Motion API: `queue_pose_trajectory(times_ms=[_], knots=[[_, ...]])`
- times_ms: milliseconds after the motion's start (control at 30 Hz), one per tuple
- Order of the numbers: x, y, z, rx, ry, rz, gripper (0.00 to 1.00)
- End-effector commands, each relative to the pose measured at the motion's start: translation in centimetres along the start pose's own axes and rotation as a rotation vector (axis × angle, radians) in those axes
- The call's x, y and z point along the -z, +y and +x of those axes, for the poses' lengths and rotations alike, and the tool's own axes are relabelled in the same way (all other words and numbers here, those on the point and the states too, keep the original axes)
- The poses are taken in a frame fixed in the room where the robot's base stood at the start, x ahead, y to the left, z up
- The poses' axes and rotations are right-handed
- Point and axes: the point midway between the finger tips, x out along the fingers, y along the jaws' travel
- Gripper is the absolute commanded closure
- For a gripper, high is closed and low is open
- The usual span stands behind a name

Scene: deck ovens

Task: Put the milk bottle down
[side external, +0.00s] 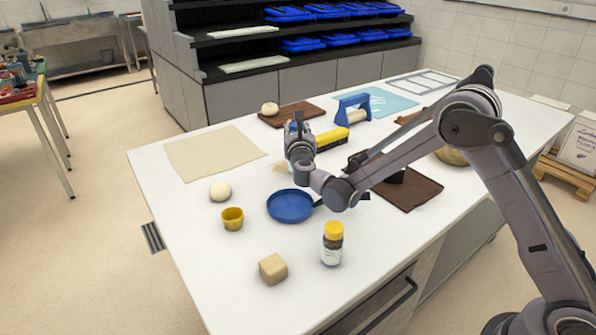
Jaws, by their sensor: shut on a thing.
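My gripper (298,130) is over the middle of the white table, on the far side of the blue pan, close to the yellow-and-black brush. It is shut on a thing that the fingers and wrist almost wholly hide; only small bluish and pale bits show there. I take this to be the milk bottle, but its shape, its tilt and whether it touches the table cannot be told. A separate brown jar with a yellow cap and white label (332,245) stands upright near the table's front, apart from my gripper.
Near my gripper are a blue pan (290,206), a yellow brush (332,138), a yellow cup (232,219), a dough ball (220,191) and a brown board (412,191). A tan block (272,269) lies in front.

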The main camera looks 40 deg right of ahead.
Motion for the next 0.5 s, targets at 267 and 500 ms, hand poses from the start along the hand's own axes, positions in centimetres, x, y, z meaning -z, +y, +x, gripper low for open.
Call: queue_pose_trajectory(times_ms=[267, 500], knots=[[0.64, -0.04, 0.01, 0.0, -0.001, -0.001, 1.0], [0.93, -0.04, 0.01, 0.0, 0.0, 0.0, 0.53]])
